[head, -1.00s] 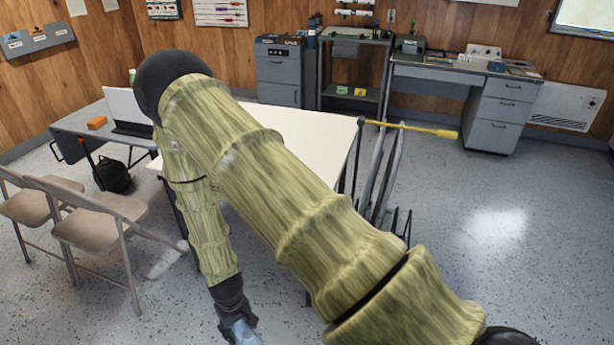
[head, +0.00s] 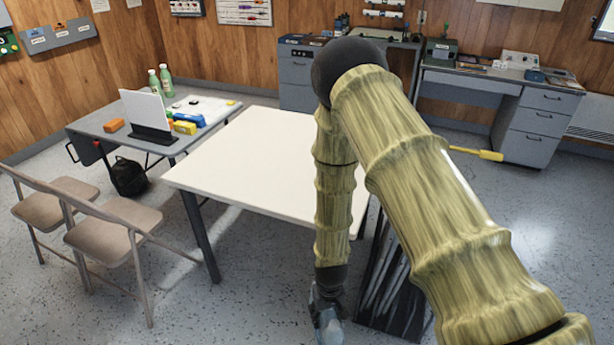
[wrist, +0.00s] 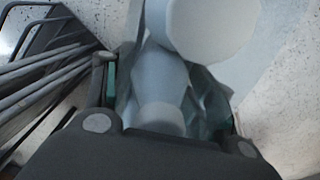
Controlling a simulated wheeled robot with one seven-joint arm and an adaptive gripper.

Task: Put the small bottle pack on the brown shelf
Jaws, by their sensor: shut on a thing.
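My gripper (head: 328,292) is shut on a pale blue, translucent thing that looks like the small bottle pack (head: 329,328). It hangs low in the head view, in front of the white table. In the wrist view the pack (wrist: 163,75) fills the space between the fingers of my gripper (wrist: 168,105), with rounded, bottle-like shapes and crumpled clear wrap. The pack's lower part is cut off in the head view. I cannot make out a brown shelf for certain; my arm covers part of the back wall.
A white table (head: 245,165) stands ahead, its top bare where visible. A dark rack (head: 395,300) with metal bars stands beside my gripper; bars (wrist: 45,75) show close by in the wrist view. Folding chairs (head: 120,220) stand left. A grey desk (head: 85,130) holds green bottles (head: 160,80).

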